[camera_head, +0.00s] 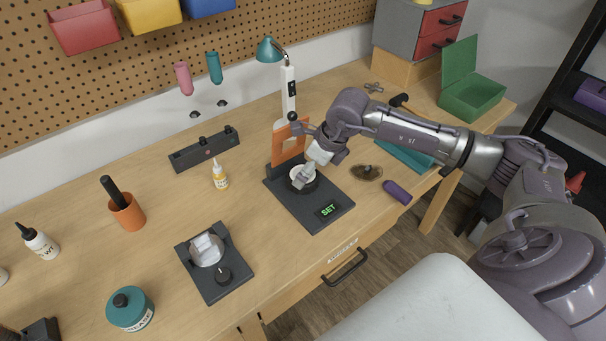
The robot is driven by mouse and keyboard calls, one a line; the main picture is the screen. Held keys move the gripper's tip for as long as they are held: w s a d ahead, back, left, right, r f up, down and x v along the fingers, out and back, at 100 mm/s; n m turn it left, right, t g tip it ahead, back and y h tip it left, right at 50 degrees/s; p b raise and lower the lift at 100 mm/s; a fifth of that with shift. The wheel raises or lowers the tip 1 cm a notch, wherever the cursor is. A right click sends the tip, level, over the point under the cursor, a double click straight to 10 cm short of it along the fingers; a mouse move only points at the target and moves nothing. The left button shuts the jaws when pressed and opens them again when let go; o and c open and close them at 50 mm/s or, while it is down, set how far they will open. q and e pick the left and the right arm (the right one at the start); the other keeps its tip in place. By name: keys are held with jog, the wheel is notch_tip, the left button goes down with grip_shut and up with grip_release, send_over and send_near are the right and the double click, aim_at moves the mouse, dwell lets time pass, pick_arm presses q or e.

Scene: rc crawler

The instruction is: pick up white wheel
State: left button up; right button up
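A white ring-shaped part (295,172), which looks like the white wheel, sits in a dark round holder on the black fixture (317,203) with a green SET display. My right arm reaches in from the right, and my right gripper (302,181) points down at this part, overlapping it in the picture. The gripper hides much of the part. I cannot tell whether the fingers touch it or are closed on it. My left gripper is not in view.
An orange plate (285,148) stands upright behind the fixture, beside a lamp (289,88). Another black fixture (217,278) holds a pale block. A yellow-labelled bottle (220,177), purple cylinder (397,192) and brown dish (366,172) stand nearby.

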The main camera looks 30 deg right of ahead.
jog(key=shift+p+x, duration=0.3)
jog(key=shift+x, duration=0.9)
jog(key=shift+w+a+f, duration=0.1)
jog(key=shift+w+f, duration=0.1)
jog(key=shift+f, duration=0.1)
jog(key=c, duration=0.9)
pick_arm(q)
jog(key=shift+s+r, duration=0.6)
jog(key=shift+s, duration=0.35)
pick_arm(e)
jog(key=shift+c, duration=0.2)
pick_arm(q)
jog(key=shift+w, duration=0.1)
pick_arm(e)
jog(key=shift+r, duration=0.1)
